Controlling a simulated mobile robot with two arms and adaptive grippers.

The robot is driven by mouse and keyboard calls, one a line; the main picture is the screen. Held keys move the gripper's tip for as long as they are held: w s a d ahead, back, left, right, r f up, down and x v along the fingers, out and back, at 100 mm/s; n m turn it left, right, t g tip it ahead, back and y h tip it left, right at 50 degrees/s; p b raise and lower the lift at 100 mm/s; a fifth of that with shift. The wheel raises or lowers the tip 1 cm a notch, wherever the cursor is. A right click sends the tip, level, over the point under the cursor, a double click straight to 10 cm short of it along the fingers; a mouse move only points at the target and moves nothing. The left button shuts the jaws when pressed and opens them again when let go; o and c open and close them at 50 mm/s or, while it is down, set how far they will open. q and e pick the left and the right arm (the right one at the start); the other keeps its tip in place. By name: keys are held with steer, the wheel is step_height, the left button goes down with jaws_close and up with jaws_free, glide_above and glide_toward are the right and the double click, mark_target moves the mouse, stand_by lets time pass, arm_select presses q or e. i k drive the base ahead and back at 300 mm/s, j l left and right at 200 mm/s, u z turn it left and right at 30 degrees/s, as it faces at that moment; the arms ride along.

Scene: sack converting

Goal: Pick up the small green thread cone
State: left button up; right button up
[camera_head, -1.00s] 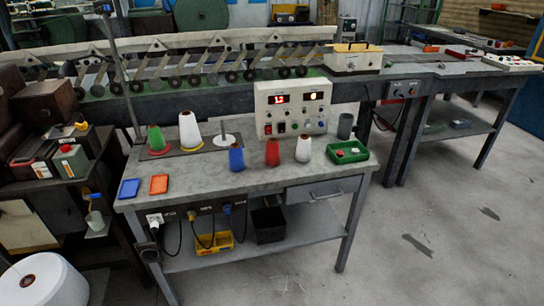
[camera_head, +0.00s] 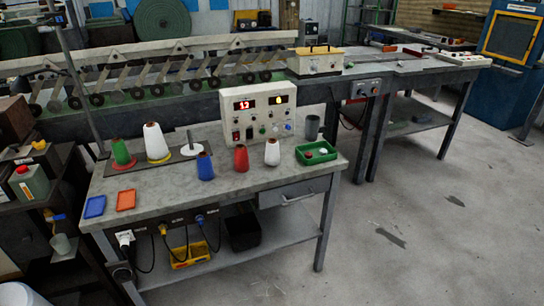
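The small green thread cone (camera_head: 121,152) stands upright at the back left of the grey workbench (camera_head: 200,195), over a red disc on a dark base plate. A larger white cone (camera_head: 155,142) stands just right of it, over a yellow disc. A bare spindle with a white disc (camera_head: 190,146) is right of that. In front are a blue cone (camera_head: 205,166), a red cone (camera_head: 241,158) and a small white cone (camera_head: 272,152). Neither of my grippers shows in the head view.
A control box (camera_head: 258,113) with red digits stands behind the cones. A green tray (camera_head: 316,153) and a grey cup (camera_head: 312,127) are at the right. Blue (camera_head: 95,206) and orange (camera_head: 126,200) trays lie front left. The floor (camera_head: 410,215) at right is open.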

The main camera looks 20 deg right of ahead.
mark_target(121, 156)
steer(key=j+z, duration=0.35)
steer(key=i+j+z, duration=0.1)
steer(key=j+z, duration=0.55)
